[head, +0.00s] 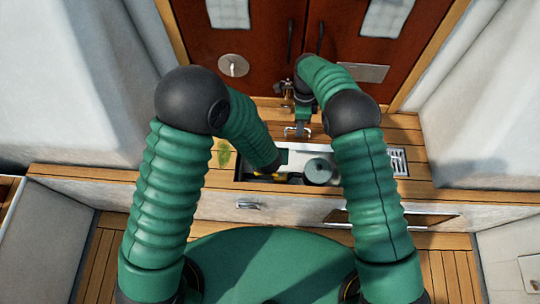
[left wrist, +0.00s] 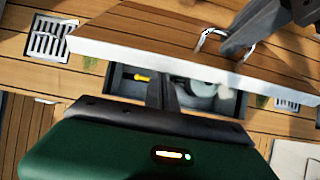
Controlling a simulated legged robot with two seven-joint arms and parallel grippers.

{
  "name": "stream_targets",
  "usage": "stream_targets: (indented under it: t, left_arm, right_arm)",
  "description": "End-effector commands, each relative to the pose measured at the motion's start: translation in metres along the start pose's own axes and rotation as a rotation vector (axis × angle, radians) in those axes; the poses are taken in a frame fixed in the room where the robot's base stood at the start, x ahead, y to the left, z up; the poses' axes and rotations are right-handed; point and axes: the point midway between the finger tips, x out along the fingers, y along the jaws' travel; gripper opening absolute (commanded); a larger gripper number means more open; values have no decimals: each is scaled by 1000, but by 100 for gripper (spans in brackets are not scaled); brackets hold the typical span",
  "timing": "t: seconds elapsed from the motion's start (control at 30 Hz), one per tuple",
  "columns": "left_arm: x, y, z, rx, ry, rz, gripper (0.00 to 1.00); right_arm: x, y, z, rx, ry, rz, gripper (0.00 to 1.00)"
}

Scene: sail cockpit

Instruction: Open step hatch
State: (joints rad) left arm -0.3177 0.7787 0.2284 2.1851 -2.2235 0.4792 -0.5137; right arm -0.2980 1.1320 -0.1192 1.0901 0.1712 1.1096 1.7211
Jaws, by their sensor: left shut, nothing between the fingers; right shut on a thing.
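The step hatch lid (head: 298,154) is raised off its opening, and its pale side shows in the head view. In the left wrist view its wooden face (left wrist: 150,38) and metal handle (left wrist: 212,38) show. My right gripper (head: 299,128) is shut on the handle at the lid's far edge; it also shows in the left wrist view (left wrist: 238,44). The open compartment (head: 240,172) holds a yellow item (left wrist: 143,78) and a grey round thing (head: 319,171). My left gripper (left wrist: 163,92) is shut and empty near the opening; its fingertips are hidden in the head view.
Dark red double doors (head: 262,40) stand behind the step. A metal drain grate (head: 398,161) lies right of the opening, and a green leaf mark (head: 223,152) lies left. The step's front has a small metal latch (head: 248,206). White seats flank both sides.

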Motion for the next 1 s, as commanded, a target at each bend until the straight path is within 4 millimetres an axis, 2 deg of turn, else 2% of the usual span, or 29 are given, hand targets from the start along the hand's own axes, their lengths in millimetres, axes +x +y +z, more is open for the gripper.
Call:
stream_targets:
  t: [0.03,0.2,0.23,0.37,0.83,0.93,1.0]
  left_arm:
    - [0,0,5,-1,-12,0,0]
    - [0,0,7,-2,-17,1,0]
    - [0,0,7,-2,-18,1,0]
    - [0,0,8,-3,-19,1,0]
    - [-1,1,10,-4,-24,3,0]
    - [-1,1,10,-4,-24,3,0]
    - [-1,1,9,-4,-22,3,0]
  right_arm:
    - [6,2,0,2,1,9,0]
    - [7,4,0,2,1,14,0]
    - [7,4,0,2,1,14,13]
    - [7,4,0,1,1,16,30]
    - [4,7,0,0,2,23,31]
    - [-8,6,0,-1,2,19,31]
    - [-23,6,1,-1,1,16,31]
